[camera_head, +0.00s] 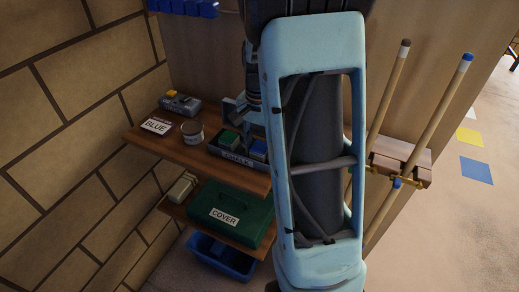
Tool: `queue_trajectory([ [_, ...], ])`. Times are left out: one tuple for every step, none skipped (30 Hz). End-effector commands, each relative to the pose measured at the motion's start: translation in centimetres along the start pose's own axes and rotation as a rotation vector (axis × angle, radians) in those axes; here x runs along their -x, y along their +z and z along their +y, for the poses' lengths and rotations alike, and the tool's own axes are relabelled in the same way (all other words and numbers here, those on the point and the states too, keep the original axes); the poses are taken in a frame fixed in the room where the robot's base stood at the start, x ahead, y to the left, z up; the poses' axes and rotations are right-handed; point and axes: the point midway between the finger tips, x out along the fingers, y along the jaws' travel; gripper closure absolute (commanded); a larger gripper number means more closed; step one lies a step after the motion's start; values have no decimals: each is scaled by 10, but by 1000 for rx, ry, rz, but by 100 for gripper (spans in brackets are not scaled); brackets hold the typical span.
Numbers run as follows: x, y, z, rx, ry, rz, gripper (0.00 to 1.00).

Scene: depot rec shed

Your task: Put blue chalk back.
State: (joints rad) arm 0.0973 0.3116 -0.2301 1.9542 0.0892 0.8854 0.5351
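A dark tray (237,158) labelled CHALK stands on the upper wooden shelf. A green chalk cube (229,138) sits in its left part. A blue chalk cube (258,147) shows at its right part, partly hidden by my arm. I cannot tell whether it rests in the tray or is held. My gripper (251,108) appears to be just above and behind the tray, mostly hidden by my light blue arm column. Its fingertips cannot be made out clearly.
The shelf (240,178) also bears a sign reading BLUE (157,126), a round tin (192,132) and a grey device (180,103). Below are a green COVER box (232,213) and a blue bin (222,256). Cues (437,105) stand in a rack (400,160) at right.

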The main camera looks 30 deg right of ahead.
Motion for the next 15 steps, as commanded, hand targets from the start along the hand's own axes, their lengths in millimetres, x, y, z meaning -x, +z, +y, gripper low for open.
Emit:
queue_trajectory([
  [3, 0, 0, 0, -1, 1, 62],
  [6, 0, 0, 0, -1, 1, 62],
  [9, -1, -1, 0, -2, 2, 62],
  [13, -1, -1, 0, -3, 4, 62],
  [18, -1, -1, 0, -4, 4, 62],
  [25, -1, -1, 0, -4, 3, 62],
  [32, -1, -1, 0, -4, 4, 62],
  [39, -1, -1, 1, -4, 5, 62],
  [48, -1, -1, 1, -4, 5, 62],
  [54, -1, -1, 1, -4, 5, 62],
  [62, -1, -1, 2, -4, 5, 62],
  [70, -1, -1, 1, -4, 5, 62],
  [76, -1, -1, 1, -3, 4, 62],
  [83, -1, -1, 1, -3, 5, 62],
  [90, -1, -1, 0, -3, 4, 62],
])
